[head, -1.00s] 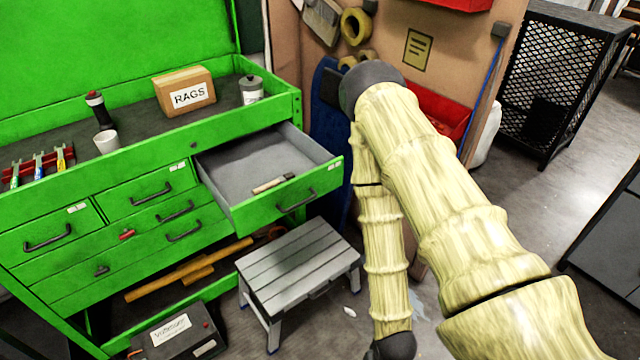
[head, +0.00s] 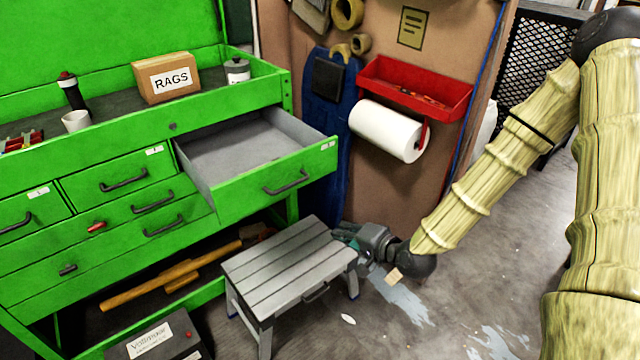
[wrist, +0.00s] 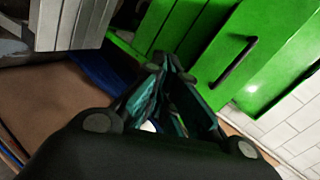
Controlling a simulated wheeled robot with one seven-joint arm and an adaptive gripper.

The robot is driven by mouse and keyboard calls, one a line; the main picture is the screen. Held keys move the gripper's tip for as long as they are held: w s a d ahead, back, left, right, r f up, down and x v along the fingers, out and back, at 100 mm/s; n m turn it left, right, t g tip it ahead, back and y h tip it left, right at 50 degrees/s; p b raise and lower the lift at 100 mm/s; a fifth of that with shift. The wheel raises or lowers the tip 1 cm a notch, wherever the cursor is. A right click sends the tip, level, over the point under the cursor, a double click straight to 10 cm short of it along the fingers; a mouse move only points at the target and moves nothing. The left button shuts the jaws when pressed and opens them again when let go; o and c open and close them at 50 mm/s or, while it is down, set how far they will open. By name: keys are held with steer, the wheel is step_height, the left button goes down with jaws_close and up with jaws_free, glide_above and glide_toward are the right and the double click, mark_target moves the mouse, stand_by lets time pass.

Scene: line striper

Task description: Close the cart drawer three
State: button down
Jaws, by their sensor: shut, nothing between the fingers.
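The open drawer (head: 275,182) of the green cart (head: 130,205) sticks out at the upper right of the cart, its front facing me with a dark handle (head: 287,183). Its small label is too small to read. The part of its grey inside that shows is bare; the area behind the front is hidden. My gripper (head: 343,234) is low, beside the stool's right end, below and right of the drawer and apart from it. In the wrist view my gripper (wrist: 172,65) is shut and empty, with a green front and dark handle (wrist: 235,65) beyond it.
A grey step stool (head: 285,258) stands under the open drawer. A paper towel roll (head: 385,130) and red tray (head: 412,90) hang on the brown panel behind. The cart's other drawers look shut. A RAGS box (head: 168,78) sits on top.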

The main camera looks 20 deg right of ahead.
mark_target(314, 166)
steer(key=w+d+r+m+t+y+b, duration=0.1)
steer(key=w+d+r+m+t+b, duration=0.25)
steer(key=r, duration=0.45)
steer(key=shift+t, duration=0.45)
steer(key=x, duration=1.4)
steer(key=shift+w+d+f, duration=0.15)
steer(key=shift+w+d, duration=0.1)
